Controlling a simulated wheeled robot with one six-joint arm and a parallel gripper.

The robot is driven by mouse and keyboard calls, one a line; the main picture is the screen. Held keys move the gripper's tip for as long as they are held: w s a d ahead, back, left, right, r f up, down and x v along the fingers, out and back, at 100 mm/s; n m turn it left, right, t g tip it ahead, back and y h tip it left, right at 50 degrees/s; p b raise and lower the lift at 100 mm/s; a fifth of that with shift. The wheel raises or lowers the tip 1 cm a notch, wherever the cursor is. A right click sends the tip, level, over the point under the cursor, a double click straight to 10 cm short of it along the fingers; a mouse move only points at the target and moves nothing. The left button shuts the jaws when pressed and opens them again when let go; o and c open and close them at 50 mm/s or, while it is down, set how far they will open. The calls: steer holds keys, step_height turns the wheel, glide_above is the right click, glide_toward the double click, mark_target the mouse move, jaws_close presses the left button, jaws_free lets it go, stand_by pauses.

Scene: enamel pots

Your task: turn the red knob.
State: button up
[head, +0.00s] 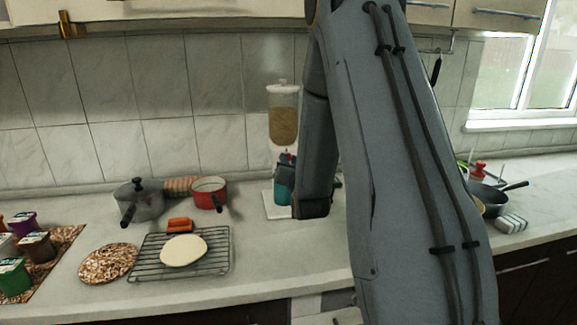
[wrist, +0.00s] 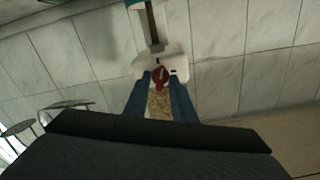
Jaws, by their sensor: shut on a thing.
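A grain dispenser (head: 283,118) with a clear hopper of tan grain stands on the counter against the tiled wall. It shows in the wrist view with its white body (wrist: 178,64) and the grain (wrist: 159,104) between my fingers. The red knob (wrist: 160,76) is on the front of the white body. My gripper (wrist: 161,82) has its two blue fingers on either side of the knob and is shut on it. In the head view my arm hides much of this, and only a speck of red shows. A teal container (head: 281,188) is under the dispenser.
Left of the dispenser are a red pot (head: 209,195), a grey lidded pot (head: 139,203), and a wire rack (head: 215,262) with a pale round disc (head: 184,251). A dark pan (head: 487,197) is at the right. The counter in front of the dispenser is clear.

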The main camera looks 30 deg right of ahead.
steer(key=m+b, duration=0.2)
steer(key=m, duration=0.1)
steer(key=shift+m, duration=0.4)
steer(key=m+b, duration=0.2)
steer(key=m, duration=0.3)
steer(key=m+b, duration=0.2)
steer(key=m, duration=0.2)
steer(key=shift+d+f+m, duration=0.15)
steer(key=shift+m, duration=0.25)
steer(key=o, duration=0.7)
steer(key=shift+s, duration=0.1)
steer(key=shift+s, duration=0.1)
steer(key=b+v, duration=0.1)
steer(key=v, duration=0.6)
steer(key=shift+s+b, duration=0.3)
